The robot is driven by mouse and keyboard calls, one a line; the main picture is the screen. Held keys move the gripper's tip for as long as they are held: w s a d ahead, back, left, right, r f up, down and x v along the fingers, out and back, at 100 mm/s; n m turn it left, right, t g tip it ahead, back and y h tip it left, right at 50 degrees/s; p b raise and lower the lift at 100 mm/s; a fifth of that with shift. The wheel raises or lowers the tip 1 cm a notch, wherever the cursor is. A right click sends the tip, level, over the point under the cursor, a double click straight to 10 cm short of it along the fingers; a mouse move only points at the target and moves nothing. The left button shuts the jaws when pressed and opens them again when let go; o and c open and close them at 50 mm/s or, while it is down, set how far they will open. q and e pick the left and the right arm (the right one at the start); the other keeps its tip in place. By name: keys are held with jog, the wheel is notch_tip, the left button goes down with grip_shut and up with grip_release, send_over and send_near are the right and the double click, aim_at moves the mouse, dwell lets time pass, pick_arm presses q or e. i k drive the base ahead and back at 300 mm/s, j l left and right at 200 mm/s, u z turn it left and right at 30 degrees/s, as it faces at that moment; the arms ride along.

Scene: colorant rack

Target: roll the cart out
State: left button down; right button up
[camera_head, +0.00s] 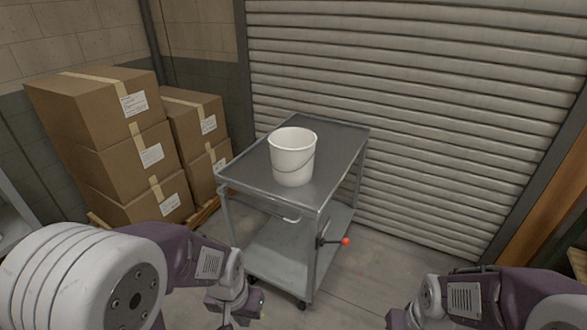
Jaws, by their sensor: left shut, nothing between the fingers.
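A grey metal cart (243,172) with a top tray and a lower shelf stands in the middle, in front of the shutter. A white bucket (293,158) with a wire handle stands on its top. A handle bar (262,207) runs along the cart's near end. A dark lever with a red knob (345,241) sticks out low beside the near right leg. My left gripper (240,308) is shut and empty, low in front of the cart's near left side, apart from the handle. My right arm shows at the bottom right; its fingers are outside the view.
Stacked cardboard boxes (122,152) on a wooden pallet (205,212) stand close on the cart's left. A closed roller shutter (420,100) is behind the cart. The concrete floor (385,262) to the cart's right is clear.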

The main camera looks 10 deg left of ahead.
aim_at(286, 254)
jog(key=i+j+u, duration=0.3)
jog(key=i, duration=0.2)
jog(key=i+j+u, duration=0.15)
jog(key=i+u, duration=0.15)
jog(key=i, duration=0.2)
